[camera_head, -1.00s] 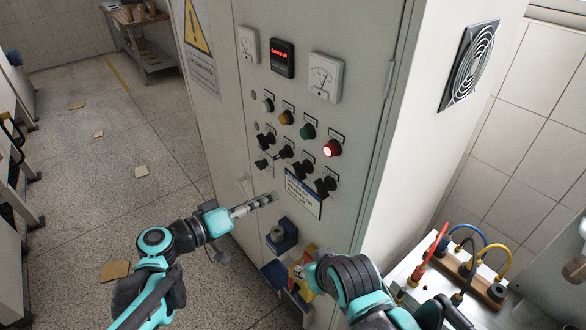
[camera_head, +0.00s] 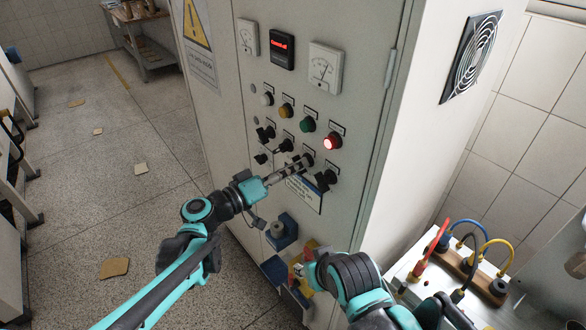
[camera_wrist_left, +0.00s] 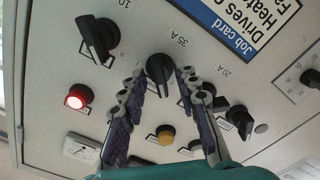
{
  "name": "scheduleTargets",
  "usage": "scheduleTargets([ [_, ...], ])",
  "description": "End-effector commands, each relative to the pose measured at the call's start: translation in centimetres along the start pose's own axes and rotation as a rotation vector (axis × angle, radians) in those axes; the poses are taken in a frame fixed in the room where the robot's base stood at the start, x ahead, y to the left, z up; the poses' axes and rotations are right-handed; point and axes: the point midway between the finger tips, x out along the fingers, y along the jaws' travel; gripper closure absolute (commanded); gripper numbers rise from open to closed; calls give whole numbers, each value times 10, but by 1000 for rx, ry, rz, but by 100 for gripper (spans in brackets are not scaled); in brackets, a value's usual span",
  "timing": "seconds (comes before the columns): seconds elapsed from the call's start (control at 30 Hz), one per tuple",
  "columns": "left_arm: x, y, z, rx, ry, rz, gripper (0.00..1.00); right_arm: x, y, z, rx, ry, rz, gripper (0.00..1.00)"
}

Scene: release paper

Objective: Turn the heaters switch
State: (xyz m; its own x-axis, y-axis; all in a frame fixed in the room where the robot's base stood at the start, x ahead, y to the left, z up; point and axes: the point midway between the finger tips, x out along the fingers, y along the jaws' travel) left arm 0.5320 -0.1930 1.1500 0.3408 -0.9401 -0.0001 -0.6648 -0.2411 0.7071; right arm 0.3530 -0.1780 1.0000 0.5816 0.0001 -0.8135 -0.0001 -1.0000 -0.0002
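A row of black rotary switches sits on the grey cabinet door below the lamps. My left gripper (camera_head: 303,163) is at the third switch from the left (camera_head: 307,158). In the left wrist view this black knob (camera_wrist_left: 159,69), near the "35 A" mark, sits between the spread fingertips of the left gripper (camera_wrist_left: 159,76); I cannot tell whether they touch it. The rightmost switch (camera_head: 326,180) is beside it and also shows in the left wrist view (camera_wrist_left: 97,36). No readable label shows which switch is the heaters one. My right gripper (camera_head: 303,270) is low before the cabinet, its fingers unclear.
A lit red lamp (camera_head: 332,142) and green lamp (camera_head: 307,125) are just above the switches. A job card (camera_head: 305,193) lies below them. A blue fixture (camera_head: 281,232) sticks out lower down. A cable bench (camera_head: 410,268) stands at right. Open floor (camera_head: 100,210) lies left.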

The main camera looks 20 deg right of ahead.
Motion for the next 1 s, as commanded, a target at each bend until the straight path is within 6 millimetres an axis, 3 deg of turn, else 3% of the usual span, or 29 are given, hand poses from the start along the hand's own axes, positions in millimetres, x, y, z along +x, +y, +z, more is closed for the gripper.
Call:
scheduleTargets([
  [0.07,0,0,0,0,0,0,69,0,0,0,0,0,0,60],
  [0.2,0,0,0,0,0,0,100,0,0,0,0,0,0,60],
  [0.67,0,0,0,58,0,-1,100,-1,0,-1,0,0,0,60],
  [1.0,0,0,-1,307,0,-1,100,-5,0,-4,0,0,0,60],
])
